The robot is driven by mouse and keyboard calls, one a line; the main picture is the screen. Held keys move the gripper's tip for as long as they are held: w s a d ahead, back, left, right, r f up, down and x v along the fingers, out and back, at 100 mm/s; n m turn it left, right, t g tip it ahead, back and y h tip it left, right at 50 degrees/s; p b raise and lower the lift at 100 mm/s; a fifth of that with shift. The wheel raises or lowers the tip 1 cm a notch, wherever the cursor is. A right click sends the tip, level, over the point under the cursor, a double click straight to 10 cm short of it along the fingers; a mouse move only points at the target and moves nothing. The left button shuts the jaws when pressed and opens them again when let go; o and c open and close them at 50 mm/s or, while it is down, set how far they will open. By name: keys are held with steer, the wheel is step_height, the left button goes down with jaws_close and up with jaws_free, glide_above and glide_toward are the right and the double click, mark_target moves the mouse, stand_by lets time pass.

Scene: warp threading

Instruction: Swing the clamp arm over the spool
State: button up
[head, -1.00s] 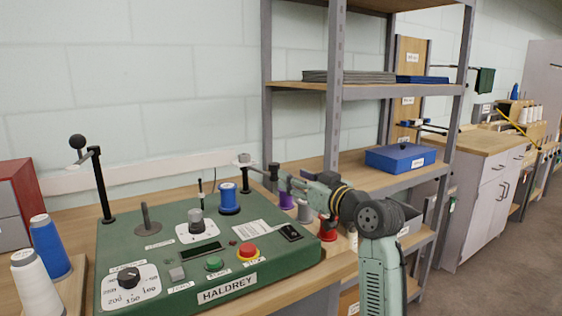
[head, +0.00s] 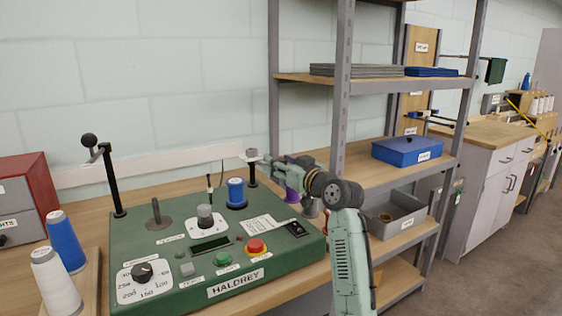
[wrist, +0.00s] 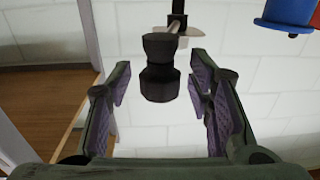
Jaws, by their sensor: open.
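The blue spool (head: 236,194) stands upright on the green machine (head: 150,290). In the wrist view, a dark knob (wrist: 160,70) hangs on the clamp arm's pale bar (wrist: 185,30), which runs away from me. The spool's blue edge (wrist: 283,18) shows at the upper right, so the arm is off to its side. My gripper (head: 270,161) is open by the post. Its fingers (wrist: 160,85) stand on either side of the knob, with gaps showing.
A black lever with a ball knob (head: 88,141) stands at the machine's back left. A blue thread cone (head: 64,241) and a white one (head: 54,282) stand left of the machine. The shelf upright (head: 341,110) is close right of my arm. A grey bin (head: 394,219) is on a shelf.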

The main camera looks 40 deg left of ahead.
steer(key=shift+c, duration=0.2)
jaws_close()
stand_by(0.4)
